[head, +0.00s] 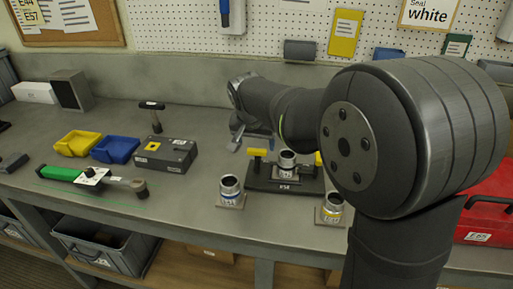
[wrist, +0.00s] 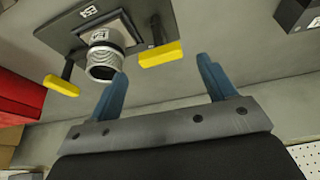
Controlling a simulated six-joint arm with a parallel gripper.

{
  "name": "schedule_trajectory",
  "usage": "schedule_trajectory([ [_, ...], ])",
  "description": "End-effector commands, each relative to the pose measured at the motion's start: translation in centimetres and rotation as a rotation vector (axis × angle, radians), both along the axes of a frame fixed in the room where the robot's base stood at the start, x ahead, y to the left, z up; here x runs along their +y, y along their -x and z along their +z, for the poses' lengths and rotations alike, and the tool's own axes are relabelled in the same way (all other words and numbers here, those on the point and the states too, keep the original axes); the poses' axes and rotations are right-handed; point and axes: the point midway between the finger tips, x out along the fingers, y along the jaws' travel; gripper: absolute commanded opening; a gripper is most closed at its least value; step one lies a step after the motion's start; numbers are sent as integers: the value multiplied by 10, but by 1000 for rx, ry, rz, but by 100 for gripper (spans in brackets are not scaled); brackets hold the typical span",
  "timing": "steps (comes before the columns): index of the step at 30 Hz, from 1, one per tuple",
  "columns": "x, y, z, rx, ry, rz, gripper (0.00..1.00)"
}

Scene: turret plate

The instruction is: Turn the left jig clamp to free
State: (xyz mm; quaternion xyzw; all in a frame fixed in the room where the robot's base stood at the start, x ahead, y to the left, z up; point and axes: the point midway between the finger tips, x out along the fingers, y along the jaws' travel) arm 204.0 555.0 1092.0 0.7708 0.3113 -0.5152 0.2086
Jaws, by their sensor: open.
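The jig is a dark plate (head: 262,181) on the bench with a grey metal ring part (head: 287,160) standing at its middle. The left jig clamp (head: 257,152) has a yellow bar on a dark post; its bar also shows in the wrist view (wrist: 161,54), at right because that view is turned round. The other yellow clamp (head: 318,158) is partly hidden by my arm in the head view and shows at left in the wrist view (wrist: 61,87). My gripper (wrist: 162,69) is open, its blue fingers spread with the left clamp's bar ahead between them, apart from it.
Ring parts stand on small plates left (head: 230,190) and right (head: 332,207) of the jig. A grey box (head: 165,155), blue bin (head: 115,149), yellow bin (head: 77,143) and green-handled tool (head: 62,173) lie left. A red case (head: 485,210) is right.

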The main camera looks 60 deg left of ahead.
Motion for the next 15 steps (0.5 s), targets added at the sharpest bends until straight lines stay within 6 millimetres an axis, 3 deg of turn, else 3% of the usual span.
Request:
schedule_trajectory([
  [6, 8, -8, -27, 0, 1, 0, 76],
  [15, 10, -10, -33, 0, -1, 0, 76],
])
